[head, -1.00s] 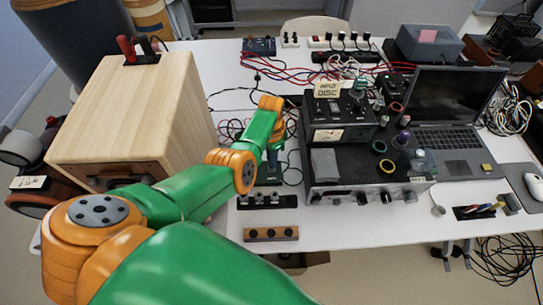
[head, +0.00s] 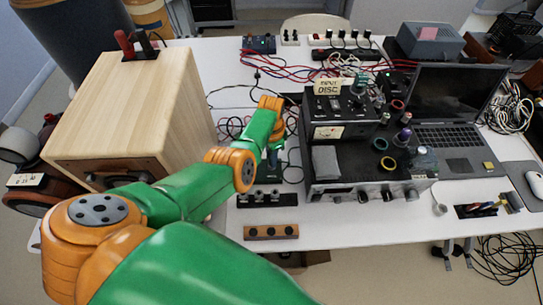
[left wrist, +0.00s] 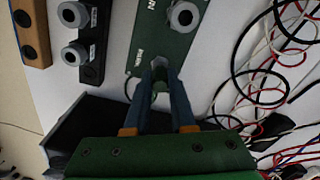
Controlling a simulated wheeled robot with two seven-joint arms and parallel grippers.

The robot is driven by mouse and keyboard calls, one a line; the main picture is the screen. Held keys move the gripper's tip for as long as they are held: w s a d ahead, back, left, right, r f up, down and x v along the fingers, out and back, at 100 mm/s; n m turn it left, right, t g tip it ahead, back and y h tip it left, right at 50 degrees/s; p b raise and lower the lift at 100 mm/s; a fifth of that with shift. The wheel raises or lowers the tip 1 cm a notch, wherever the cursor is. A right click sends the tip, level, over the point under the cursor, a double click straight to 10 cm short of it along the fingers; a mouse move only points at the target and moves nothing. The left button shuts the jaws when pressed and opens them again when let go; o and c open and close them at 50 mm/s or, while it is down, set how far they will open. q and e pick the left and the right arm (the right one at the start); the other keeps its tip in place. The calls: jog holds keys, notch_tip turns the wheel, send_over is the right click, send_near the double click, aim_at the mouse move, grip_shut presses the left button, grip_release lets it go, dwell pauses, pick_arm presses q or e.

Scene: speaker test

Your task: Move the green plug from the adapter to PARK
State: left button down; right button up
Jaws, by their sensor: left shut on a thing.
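My left gripper (left wrist: 159,84) is in the left wrist view, its two blue-grey fingers closed at the tips on a small greyish-green piece, seemingly the green plug (left wrist: 158,65). The plug is over the lower part of a green plate, likely the adapter (left wrist: 150,30), which has printed letters and a grey round socket. I cannot tell whether the plug is still seated. In the head view the left gripper (head: 273,160) points down over the green plate (head: 268,177), mostly hidden by my arm. No PARK label is readable. My right gripper is not in view.
Near the front are a black socket strip (head: 267,200) and a wooden strip with holes (head: 271,232). A large wooden speaker box (head: 130,115) stands left of my arm. Black instruments (head: 365,170) stand right. Cables (left wrist: 265,75) lie close beside the green plate.

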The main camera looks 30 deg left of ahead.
pick_arm(q)
jog(key=shift+f, duration=0.3)
jog(key=c, duration=0.7)
grip_release()
notch_tip(320, 180, up, 8)
jog(key=p, duration=0.7)
jog(key=shift+f+p, duration=0.1)
jog(key=shift+p, duration=0.25)
jog(key=shift+f, duration=0.1)
jog(key=shift+f, duration=0.15)
